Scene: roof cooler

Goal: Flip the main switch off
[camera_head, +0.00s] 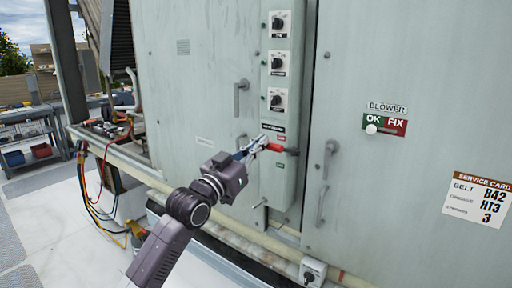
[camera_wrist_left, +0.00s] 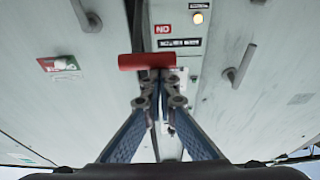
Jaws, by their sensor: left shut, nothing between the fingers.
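The main switch is a red lever handle (camera_head: 275,147) that sticks out sideways from the narrow control panel (camera_head: 275,185) of the cabinet. In the left wrist view the red handle (camera_wrist_left: 147,62) lies across the picture, just beyond the fingertips. My left gripper (camera_head: 256,144) is shut and empty, with its tips at or very near the handle's left end; I cannot tell whether they touch. The gripper shows in the left wrist view (camera_wrist_left: 158,98) too. My right gripper is not in view.
Several rotary knobs (camera_head: 278,63) line the panel above. Door handles stand left (camera_head: 240,97) and right (camera_head: 328,158). A blower sign with a white knob (camera_head: 371,129) and a service card (camera_head: 480,199) are on the right door. A pipe (camera_head: 230,222) runs below.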

